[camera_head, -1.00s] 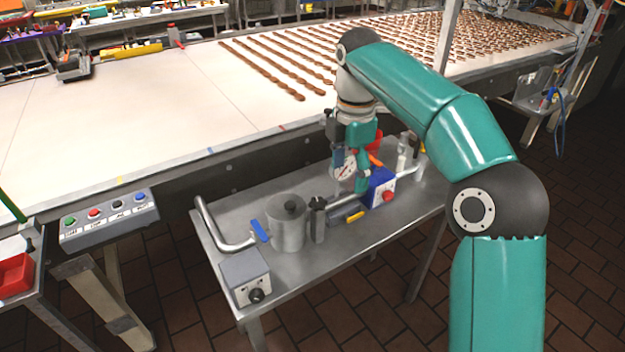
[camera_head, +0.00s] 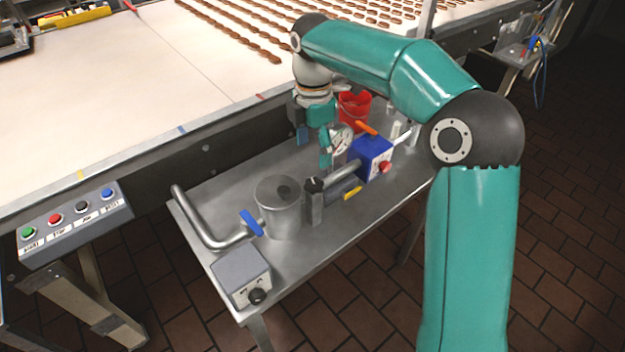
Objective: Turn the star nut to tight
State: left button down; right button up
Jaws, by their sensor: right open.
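On the metal side table, a dark knob (camera_head: 314,184) caps a short upright post beside a round steel pot (camera_head: 278,222). A flat dark cap (camera_head: 286,191) sits on the pot's lid. Which of these is the star nut is too small to tell for sure. My right gripper (camera_head: 314,147) is open and empty, pointing down behind the post, above the table's back part and apart from both. My left gripper is not in view.
A blue box with a red knob (camera_head: 372,157), a pressure gauge (camera_head: 340,140), a red bucket (camera_head: 354,108) and pipes crowd the table's right half. A grey control box (camera_head: 241,272) stands at the front left. The conveyor (camera_head: 110,95) runs behind.

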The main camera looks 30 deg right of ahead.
aim_at(314, 183)
notch_tip(314, 183, down, 9)
jog(key=shift+s+f, duration=0.1)
jog(key=shift+f, duration=0.1)
jog(key=shift+c, duration=0.2)
jog(key=c, duration=1.1)
